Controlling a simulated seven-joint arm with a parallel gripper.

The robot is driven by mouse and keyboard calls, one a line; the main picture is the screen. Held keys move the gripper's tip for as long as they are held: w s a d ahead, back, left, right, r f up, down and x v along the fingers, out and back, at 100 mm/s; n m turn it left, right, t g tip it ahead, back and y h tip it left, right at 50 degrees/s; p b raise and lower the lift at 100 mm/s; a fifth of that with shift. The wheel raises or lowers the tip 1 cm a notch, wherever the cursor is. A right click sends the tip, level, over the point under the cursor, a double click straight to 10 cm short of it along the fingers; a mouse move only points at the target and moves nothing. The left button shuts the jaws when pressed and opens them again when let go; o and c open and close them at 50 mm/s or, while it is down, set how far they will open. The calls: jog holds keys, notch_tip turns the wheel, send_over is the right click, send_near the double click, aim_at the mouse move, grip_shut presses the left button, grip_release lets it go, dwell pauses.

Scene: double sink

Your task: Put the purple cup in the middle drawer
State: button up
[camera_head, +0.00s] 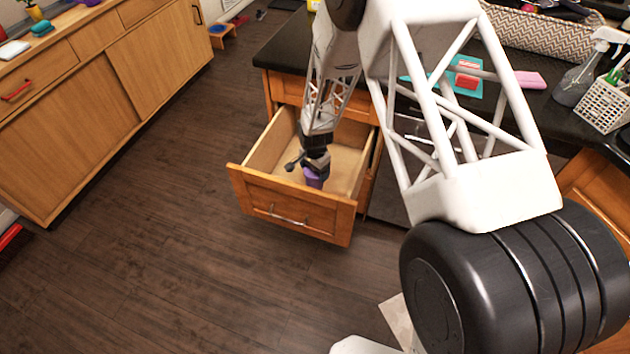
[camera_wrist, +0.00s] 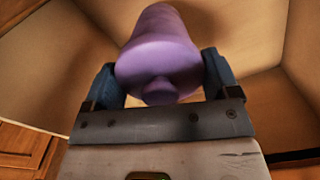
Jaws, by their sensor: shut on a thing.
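The purple cup (camera_wrist: 158,52) is between the two blue fingers of my gripper (camera_wrist: 162,80) in the wrist view, and the gripper is shut on it. In the head view the purple cup (camera_head: 314,178) shows at the end of my arm, within the outline of the open drawer (camera_head: 290,217). My gripper (camera_head: 316,165) points down there. The drawer is pulled out and its pale wooden inside shows. In the wrist view, pale drawer walls (camera_wrist: 277,28) surround the cup. I cannot tell whether the cup touches the drawer bottom.
The dark counter (camera_head: 277,52) stands above and behind the drawer. A closed drawer front (camera_head: 289,89) sits just above the open one. A wooden cabinet (camera_head: 110,95) stands at the left. The dark floor (camera_head: 180,200) between them is clear.

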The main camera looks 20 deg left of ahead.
aim_at(315, 186)
jog(key=shift+f, duration=2.85)
jog(key=shift+f, duration=0.1)
jog(key=shift+f, duration=1.95)
jog(key=shift+f, duration=0.1)
jog(key=o, duration=1.1)
jog(key=shift+r, duration=6.1)
